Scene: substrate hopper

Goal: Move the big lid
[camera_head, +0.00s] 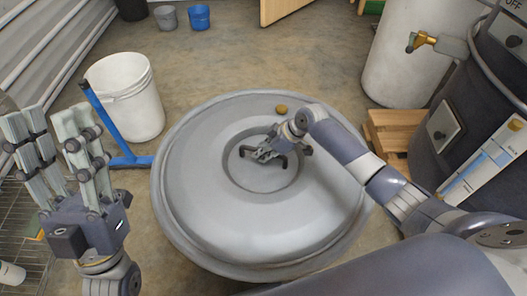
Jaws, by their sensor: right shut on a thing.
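The big lid (200,205) is a wide round grey metal lid with a recessed centre, in the middle of the head view. Its dark handle (246,151) sits in the recess. My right gripper (266,155) is over the recess, shut on the handle; its fingers hide part of it. My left gripper (55,122) is at the far left, raised, with its fingers spread and empty, apart from the lid. What lies under the lid is hidden.
A dark drum (480,110), a white tank (400,65) and a wooden pallet (390,130) are on the right. A grey pail (166,18) and blue pail (199,17) stand behind. Concrete floor (270,60) behind the lid is clear.

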